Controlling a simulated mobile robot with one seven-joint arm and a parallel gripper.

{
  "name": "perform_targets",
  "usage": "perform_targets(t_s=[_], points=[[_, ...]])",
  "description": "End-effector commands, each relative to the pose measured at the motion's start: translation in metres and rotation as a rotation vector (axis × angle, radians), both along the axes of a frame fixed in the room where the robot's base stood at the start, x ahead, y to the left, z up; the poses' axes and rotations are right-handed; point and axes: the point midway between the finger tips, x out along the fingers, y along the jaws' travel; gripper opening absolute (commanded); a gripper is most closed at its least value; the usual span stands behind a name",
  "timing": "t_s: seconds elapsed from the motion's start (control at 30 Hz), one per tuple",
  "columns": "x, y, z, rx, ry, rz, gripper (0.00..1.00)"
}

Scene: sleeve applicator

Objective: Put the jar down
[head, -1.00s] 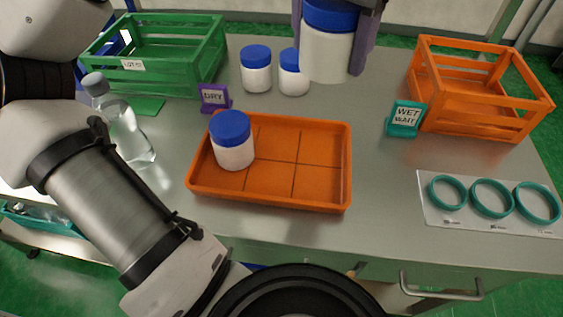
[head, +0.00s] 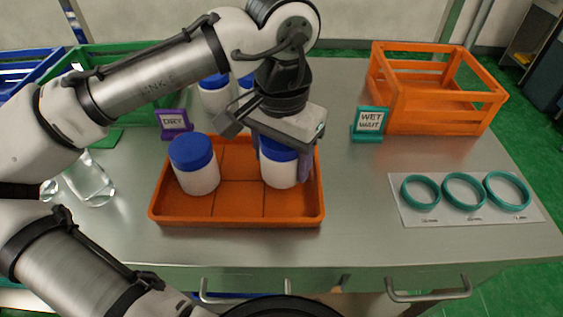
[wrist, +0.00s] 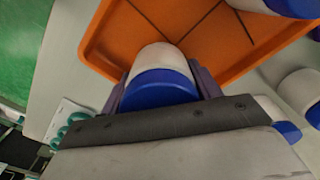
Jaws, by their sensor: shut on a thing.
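A white jar with a blue lid (head: 281,170) is between the fingers of my gripper (head: 284,165) at the right side of the orange tray (head: 237,218). The wrist view shows the jar (wrist: 160,80) with a finger on each side of it. My gripper is shut on this jar. The jar is upright in or just over a right-hand compartment; I cannot tell whether its base touches the tray floor. A second white jar with a blue lid (head: 195,168) stands upright in the tray's left part.
More blue-lidded jars (head: 214,95) stand behind the tray, partly hidden by my arm. A purple DRY sign (head: 174,123), a teal WET WAIT sign (head: 368,124), an orange crate (head: 435,115), a green crate (head: 130,55), a clear bottle (head: 90,180) and a card with teal rings (head: 465,200) surround it.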

Motion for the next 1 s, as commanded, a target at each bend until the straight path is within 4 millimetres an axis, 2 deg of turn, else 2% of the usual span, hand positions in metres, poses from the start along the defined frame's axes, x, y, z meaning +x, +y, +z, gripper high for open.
perform_targets(t_s=[0.1, 0.47, 0.5, 0.63, 0.67, 1.0], points=[[0.000, 0.000, -0.017, 0.000, 0.001, 0.000, 0.33], [0.000, 0.000, -0.021, -0.002, 0.000, -0.001, 0.33], [0.000, 0.000, -0.021, -0.001, 0.001, 0.000, 0.65], [0.000, 0.000, -0.021, -0.001, 0.001, 0.000, 0.82], [0.000, 0.000, -0.021, -0.001, 0.001, 0.000, 0.84], [0.000, 0.000, -0.016, 0.000, -0.001, 0.001, 0.84]])
